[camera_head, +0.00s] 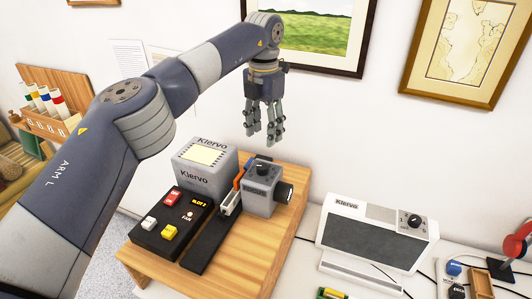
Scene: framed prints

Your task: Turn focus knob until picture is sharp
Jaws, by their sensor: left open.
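A small grey projector-like box (258,197) stands on the wooden board. It has a black knob (263,170) on top and a black lens-like cylinder (284,192) on its right side. My left gripper (262,141) hangs fingers-down above the box, open and empty, clear of the knob. A white Klervo unit (378,213) to the right has a dark grey front panel (371,246) and a black dial (413,220) at its top right. I see no clear picture on that panel. My right gripper is not in view.
A black control box (173,225) with red, white and yellow buttons and a grey Klervo box (204,168) stand on the wooden board (250,250). Framed prints (466,45) hang on the wall behind.

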